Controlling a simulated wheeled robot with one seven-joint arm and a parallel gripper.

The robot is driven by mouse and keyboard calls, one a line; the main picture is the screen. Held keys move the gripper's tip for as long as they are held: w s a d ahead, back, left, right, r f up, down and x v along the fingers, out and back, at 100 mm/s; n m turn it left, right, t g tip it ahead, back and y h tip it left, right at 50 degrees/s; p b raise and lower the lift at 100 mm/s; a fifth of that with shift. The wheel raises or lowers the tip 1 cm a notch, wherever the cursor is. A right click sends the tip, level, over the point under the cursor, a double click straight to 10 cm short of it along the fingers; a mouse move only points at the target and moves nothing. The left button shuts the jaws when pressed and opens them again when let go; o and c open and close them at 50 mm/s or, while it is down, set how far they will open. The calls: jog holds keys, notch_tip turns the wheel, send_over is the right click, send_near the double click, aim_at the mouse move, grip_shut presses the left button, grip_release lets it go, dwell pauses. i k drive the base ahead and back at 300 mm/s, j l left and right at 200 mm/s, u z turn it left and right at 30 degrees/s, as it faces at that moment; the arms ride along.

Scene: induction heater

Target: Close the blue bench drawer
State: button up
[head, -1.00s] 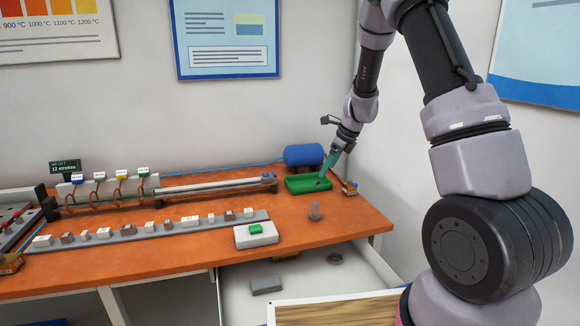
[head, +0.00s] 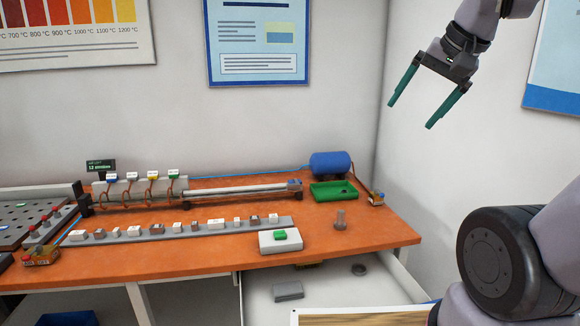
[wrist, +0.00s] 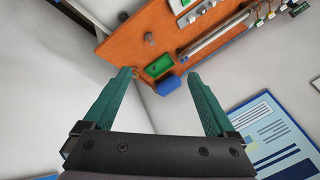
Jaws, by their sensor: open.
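An open drawer (head: 328,292) sticks out from under the right part of the orange bench (head: 190,248). Its inside is pale grey-white; no blue front shows, and its near end is hidden by a wood-patterned panel. A grey block (head: 288,290) and a dark ring (head: 359,269) lie in it. My gripper (head: 410,114) is open and empty, high in the air above and right of the bench, well apart from the drawer. In the wrist view its two green fingers (wrist: 160,74) are spread, with the bench beyond.
The wood-patterned panel (head: 365,318) stands low in front. A wall closes the right side.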

aim_at(385, 282)
jog(key=k+j, duration=0.2)
jog(key=k, duration=0.35)
jog(key=k+j+z, duration=0.15)
jog(key=k, duration=0.4)
